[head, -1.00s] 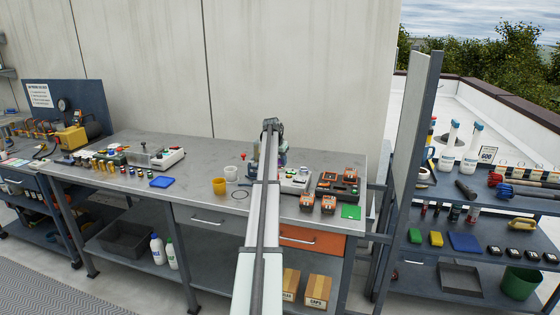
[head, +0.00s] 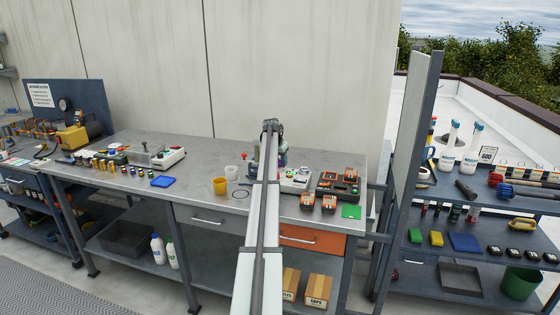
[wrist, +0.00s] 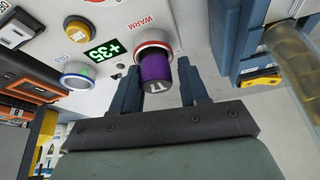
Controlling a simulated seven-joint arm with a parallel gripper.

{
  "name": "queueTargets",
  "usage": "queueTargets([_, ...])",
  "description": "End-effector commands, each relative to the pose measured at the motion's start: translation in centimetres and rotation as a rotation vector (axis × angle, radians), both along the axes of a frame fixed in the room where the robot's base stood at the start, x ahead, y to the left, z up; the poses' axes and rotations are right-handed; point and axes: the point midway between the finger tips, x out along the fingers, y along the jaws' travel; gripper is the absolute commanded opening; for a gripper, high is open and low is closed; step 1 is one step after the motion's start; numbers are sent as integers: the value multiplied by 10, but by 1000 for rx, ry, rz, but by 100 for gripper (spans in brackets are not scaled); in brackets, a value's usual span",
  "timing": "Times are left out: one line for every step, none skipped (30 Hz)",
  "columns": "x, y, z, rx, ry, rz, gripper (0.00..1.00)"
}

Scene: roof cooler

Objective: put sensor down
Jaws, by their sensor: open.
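A purple cylindrical sensor (wrist: 155,84) marked "T1" shows in the wrist view. Its far end is at the red-ringed round port (wrist: 154,50) labelled WARM on a white panel. My gripper (wrist: 158,92) is open, with one finger on each side of the sensor and a gap visible beside it. Whether the sensor is fully seated in the port cannot be told. In the head view my gripper is hidden behind my arm near the white device (head: 295,181) on the bench.
The panel also has a green "+35" display (wrist: 102,52), a blue-ringed port (wrist: 77,74) and a yellow button (wrist: 78,29). A blue part with a yellow tab and a clear tube (wrist: 295,60) stands close on the right. Orange-and-black boxes (head: 338,183) sit right of the device.

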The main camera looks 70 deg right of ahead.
Motion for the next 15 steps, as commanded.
queueTargets([-7,5,-14,24,9,-6,60])
queueTargets([-8,5,-14,24,10,-7,60])
queueTargets([-8,5,-14,24,10,-7,60])
queueTargets([-8,5,-14,24,10,-7,60])
queueTargets([-8,5,-14,24,11,-7,60])
queueTargets([-9,5,-14,24,11,-7,60])
queueTargets([-9,5,-14,24,11,-8,60])
queueTargets([-9,5,-14,24,11,-9,60])
queueTargets([-10,5,-14,24,11,-9,60])
queueTargets([-10,5,-13,24,11,-9,60])
queueTargets([-10,5,-13,23,12,-9,60])
queueTargets([-10,5,-12,23,12,-10,60])
queueTargets([-10,5,-11,23,12,-10,60])
queueTargets([-10,5,-9,23,12,-10,60])
queueTargets([-11,5,-6,23,12,-10,60])
